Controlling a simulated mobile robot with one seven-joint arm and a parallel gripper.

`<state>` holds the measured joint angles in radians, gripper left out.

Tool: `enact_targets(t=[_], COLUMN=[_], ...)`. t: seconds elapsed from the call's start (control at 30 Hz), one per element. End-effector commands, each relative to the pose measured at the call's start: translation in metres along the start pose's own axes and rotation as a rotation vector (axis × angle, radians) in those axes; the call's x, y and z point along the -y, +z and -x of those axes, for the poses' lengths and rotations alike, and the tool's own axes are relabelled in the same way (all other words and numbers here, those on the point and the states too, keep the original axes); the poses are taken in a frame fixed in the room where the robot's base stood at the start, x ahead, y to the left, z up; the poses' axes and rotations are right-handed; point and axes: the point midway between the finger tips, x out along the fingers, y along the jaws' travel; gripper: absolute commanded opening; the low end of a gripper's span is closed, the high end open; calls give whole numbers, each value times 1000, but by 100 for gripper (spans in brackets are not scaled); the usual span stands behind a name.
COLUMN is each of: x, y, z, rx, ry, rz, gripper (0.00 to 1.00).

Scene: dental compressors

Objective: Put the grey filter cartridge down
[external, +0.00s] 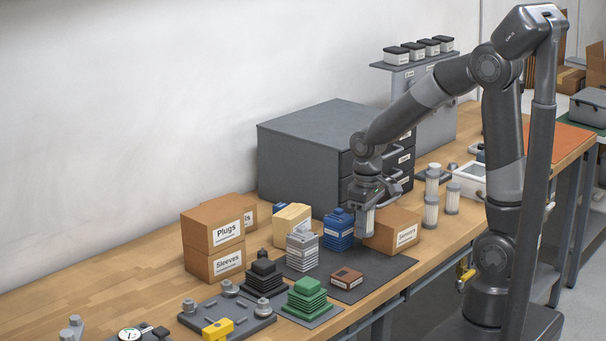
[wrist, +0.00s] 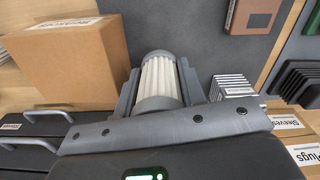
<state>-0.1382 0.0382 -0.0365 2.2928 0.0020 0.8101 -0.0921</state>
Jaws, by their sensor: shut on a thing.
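My gripper (external: 362,212) is shut on the grey filter cartridge (external: 363,224), a small cylinder with pale pleats and grey ends. In the wrist view the cartridge (wrist: 160,80) sits between the two fingers of my gripper (wrist: 159,88). In the external view the cartridge hangs upright beside the cardboard box (external: 388,233), above the back part of the dark mat (external: 385,272). The gap under the cartridge is hard to judge. The mat also shows in the wrist view (wrist: 190,30).
Several similar cartridges (external: 430,212) stand to the right. A blue block-shaped part (external: 339,230) is close on the left. A brown boxed item (external: 346,278) lies on the mat's front. A grey drawer cabinet (external: 305,160) stands behind. The mat's right part is bare.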

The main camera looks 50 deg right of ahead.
Motion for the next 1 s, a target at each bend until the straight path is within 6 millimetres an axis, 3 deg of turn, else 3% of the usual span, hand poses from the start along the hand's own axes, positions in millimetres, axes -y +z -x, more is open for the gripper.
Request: enact_targets(t=[0.1,0.3,0.57,0.67,0.77,1.0], x=[-22,-46,-57,-58,-58,-58], y=[13,27,34,34,33,33], z=[16,32,42,55,84,203], rx=[-4,-1,-1,-3,-8,-10], ry=[0,0,0,0,2,3], rz=[-4,-3,0,1,1,0], gripper=[12,12,12,12,12,12])
